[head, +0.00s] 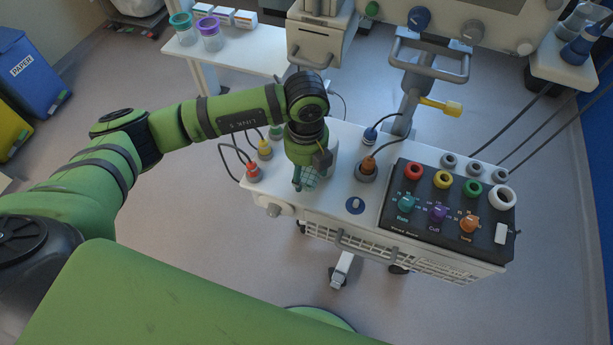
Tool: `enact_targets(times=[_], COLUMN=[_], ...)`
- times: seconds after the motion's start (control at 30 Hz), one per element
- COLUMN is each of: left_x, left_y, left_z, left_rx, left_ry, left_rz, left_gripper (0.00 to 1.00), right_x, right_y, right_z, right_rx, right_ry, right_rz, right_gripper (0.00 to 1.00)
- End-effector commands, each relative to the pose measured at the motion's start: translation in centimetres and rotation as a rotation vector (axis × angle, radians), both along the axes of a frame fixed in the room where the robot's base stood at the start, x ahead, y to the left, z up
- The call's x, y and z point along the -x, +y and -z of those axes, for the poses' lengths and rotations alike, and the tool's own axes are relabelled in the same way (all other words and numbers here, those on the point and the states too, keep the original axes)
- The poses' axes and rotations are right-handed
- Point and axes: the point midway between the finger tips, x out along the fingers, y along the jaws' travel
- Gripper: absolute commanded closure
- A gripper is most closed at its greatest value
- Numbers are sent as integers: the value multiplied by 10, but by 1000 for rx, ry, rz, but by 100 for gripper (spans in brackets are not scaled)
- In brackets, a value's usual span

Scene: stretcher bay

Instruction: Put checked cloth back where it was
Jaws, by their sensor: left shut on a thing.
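My left gripper (301,183) is over the left part of the white cart top (330,210), pointing down. It is shut on the checked cloth (311,178), a small teal and white bundle at its fingertips. My own wrist hides part of the cloth and the surface behind it. I cannot tell whether the cloth touches the cart top. My right gripper is not in view.
A side table (237,50) with jars stands behind. Bins (35,75) are at left.

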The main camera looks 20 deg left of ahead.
Motion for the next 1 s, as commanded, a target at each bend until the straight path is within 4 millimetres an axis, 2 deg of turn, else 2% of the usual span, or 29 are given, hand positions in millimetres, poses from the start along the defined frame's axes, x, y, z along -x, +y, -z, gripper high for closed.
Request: enact_targets(times=[0.43, 0.7, 0.73, 0.77, 0.8, 1.0], left_x=[0, 0, 0, 0, 0, 0], left_y=[-1, -1, -1, -1, -1, -1], left_z=[52, 59, 59, 59, 59, 59], left_rx=[0, 2, 2, 2, 2, 2], left_ry=[2, -1, -1, -1, -1, -1], left_rz=[0, 2, 2, 2, 2, 2], left_gripper=[63, 63, 29, 17, 13, 13], right_x=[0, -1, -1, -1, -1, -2], right_y=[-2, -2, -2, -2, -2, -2], right_z=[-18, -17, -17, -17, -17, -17], right_rx=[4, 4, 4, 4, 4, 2], right_ry=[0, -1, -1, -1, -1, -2], right_rz=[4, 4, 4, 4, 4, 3], right_gripper=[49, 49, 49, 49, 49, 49])
